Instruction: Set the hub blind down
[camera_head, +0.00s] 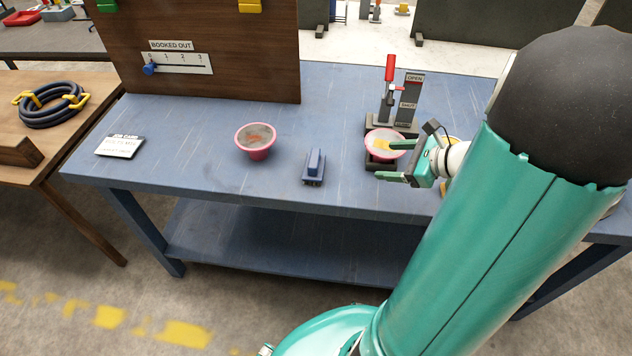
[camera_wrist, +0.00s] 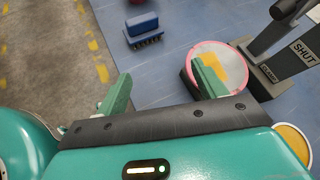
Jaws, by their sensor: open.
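My gripper (camera_head: 394,161) is open, at the right of the blue bench, with nothing between its fingers. In the wrist view, my gripper's (camera_wrist: 160,82) two green fingers stand wide apart. A round pink-rimmed piece (camera_head: 378,135) with a pale face and a yellow patch sits on a dark block under the toggle clamp. In the wrist view, one finger overlaps this pink-rimmed piece (camera_wrist: 225,55); contact cannot be told. A yellow round piece (camera_wrist: 292,140) shows partly beside my gripper. No label marks either one as the hub blind.
The red-handled clamp (camera_head: 388,92) stands behind, beside its OPEN/SHUT plate (camera_head: 411,90). A blue brush-like block (camera_head: 314,166) and a pink bowl (camera_head: 257,150) stand to the left. A job card (camera_head: 120,147) lies at the left end. Bare bench lies between these.

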